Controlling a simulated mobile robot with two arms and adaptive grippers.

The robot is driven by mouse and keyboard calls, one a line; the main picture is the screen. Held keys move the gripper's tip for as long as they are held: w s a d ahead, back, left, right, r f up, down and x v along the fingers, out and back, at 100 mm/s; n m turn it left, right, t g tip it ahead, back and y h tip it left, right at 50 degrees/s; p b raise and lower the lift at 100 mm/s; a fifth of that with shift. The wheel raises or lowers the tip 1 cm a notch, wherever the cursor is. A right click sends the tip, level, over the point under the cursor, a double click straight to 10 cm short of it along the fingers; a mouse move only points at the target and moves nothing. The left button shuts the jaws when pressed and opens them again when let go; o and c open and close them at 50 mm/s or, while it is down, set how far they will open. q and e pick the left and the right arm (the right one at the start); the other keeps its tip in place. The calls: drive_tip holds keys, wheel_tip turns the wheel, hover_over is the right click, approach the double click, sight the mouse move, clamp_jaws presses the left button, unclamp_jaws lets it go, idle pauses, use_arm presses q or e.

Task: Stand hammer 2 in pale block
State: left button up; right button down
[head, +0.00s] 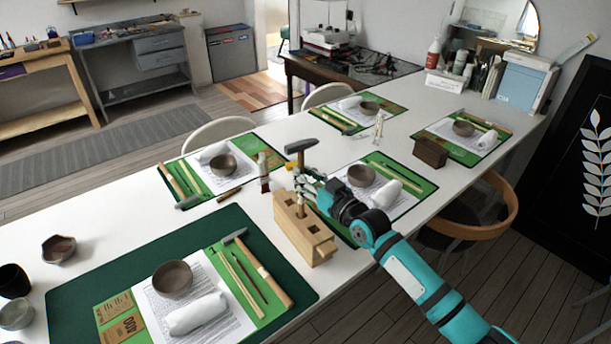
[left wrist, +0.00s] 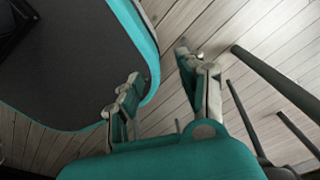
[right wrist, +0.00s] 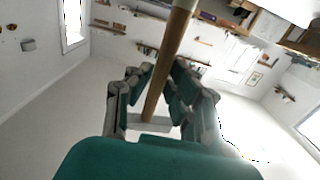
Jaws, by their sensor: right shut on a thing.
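My right gripper (head: 312,180) is shut on the wooden handle of an upright hammer (head: 300,146), its dark head on top. The handle's lower end is at the top of the pale block (head: 292,232), a wooden block with square holes; I cannot tell how deep it sits in a hole. In the right wrist view the handle (right wrist: 168,62) passes between the fingers of the right gripper (right wrist: 160,82). My left gripper (left wrist: 160,64) is open and empty above the floor in the left wrist view, and is outside the head view.
Another hammer (head: 262,268) lies on the near green mat (head: 75,300), beside a bowl (head: 172,278) and a white roll (head: 194,314). Small tubes (head: 264,172) stand just behind the pale block. A dark brown block (head: 430,153) stands farther right. White table shows left of the pale block.

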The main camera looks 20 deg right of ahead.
drive_tip(key=shift+f+b, duration=1.6)
drive_tip(key=shift+f, duration=0.05)
drive_tip(key=c, duration=1.2)
unclamp_jaws()
drive_tip(key=shift+o, duration=0.2)
drive_tip(key=shift+f, duration=0.1)
drive_tip(key=shift+s, duration=0.1)
drive_tip(key=p+v, duration=0.4)
drive_tip(key=v, duration=0.4)
drive_tip(key=shift+s+d, duration=0.25)
drive_tip(key=shift+s, duration=0.1)
drive_tip(key=shift+p, duration=0.3)
